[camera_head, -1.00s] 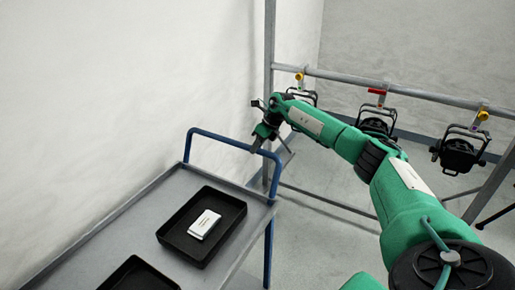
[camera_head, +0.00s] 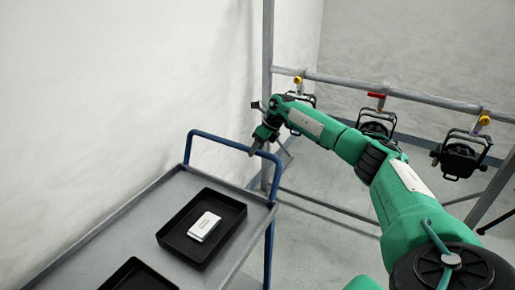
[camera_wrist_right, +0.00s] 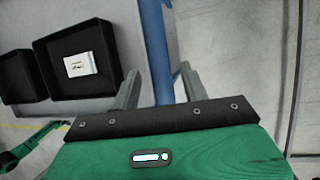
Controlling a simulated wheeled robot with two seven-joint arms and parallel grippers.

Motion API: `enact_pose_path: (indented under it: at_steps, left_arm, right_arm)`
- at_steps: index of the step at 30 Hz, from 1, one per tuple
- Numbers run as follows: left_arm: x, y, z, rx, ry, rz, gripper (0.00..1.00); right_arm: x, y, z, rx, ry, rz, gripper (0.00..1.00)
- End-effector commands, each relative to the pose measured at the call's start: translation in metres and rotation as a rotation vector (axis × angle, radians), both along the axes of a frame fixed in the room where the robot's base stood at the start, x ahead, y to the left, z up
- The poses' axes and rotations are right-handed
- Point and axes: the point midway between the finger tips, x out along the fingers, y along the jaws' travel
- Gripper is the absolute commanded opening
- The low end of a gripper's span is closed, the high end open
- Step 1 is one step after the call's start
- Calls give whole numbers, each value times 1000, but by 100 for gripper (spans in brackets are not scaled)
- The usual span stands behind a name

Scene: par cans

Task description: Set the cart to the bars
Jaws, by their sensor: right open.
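The cart (camera_head: 120,222) has a grey top and a blue tube handle (camera_head: 233,142) at its far end. My right gripper (camera_head: 268,142) is at the right part of this handle. In the right wrist view, the blue tube (camera_wrist_right: 156,50) runs between the two spread fingers of my right gripper (camera_wrist_right: 160,82), with gaps on both sides. The grey bars (camera_head: 395,91) form a frame beyond the cart, with an upright post (camera_head: 268,50) close behind the handle. My left gripper is out of view.
Black trays (camera_head: 172,238) lie on the cart, one holding a white box (camera_head: 204,226). Black lamps (camera_head: 459,160) hang from the bar by yellow and red clamps. A pale wall (camera_head: 90,80) runs along the cart's left. Grey floor lies open right of the cart.

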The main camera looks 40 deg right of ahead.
Motion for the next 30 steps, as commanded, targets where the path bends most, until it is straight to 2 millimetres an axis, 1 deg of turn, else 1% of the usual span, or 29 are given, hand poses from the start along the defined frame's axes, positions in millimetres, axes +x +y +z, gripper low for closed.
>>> enact_pose_path:
  at_steps: [5,8,11,18,21,25,27,30]
  left_arm:
    - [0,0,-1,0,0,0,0]
    - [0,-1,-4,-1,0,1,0]
    - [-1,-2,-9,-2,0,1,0]
    - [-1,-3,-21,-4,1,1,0]
    - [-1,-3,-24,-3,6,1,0]
    - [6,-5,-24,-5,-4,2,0]
    - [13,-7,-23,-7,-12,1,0]
    - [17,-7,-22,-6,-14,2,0]
  right_arm:
    - [-1,-1,1,0,0,0,45]
    - [-3,-4,9,0,-2,-1,45]
    - [-8,-10,24,-2,-3,-1,45]
    - [-23,-27,75,-1,-5,-1,45]
    - [-29,-33,94,0,-4,-2,45]
    - [-35,-39,112,0,-2,0,45]
    - [-37,-41,118,-1,-2,0,45]
    - [-39,-43,123,0,0,0,45]
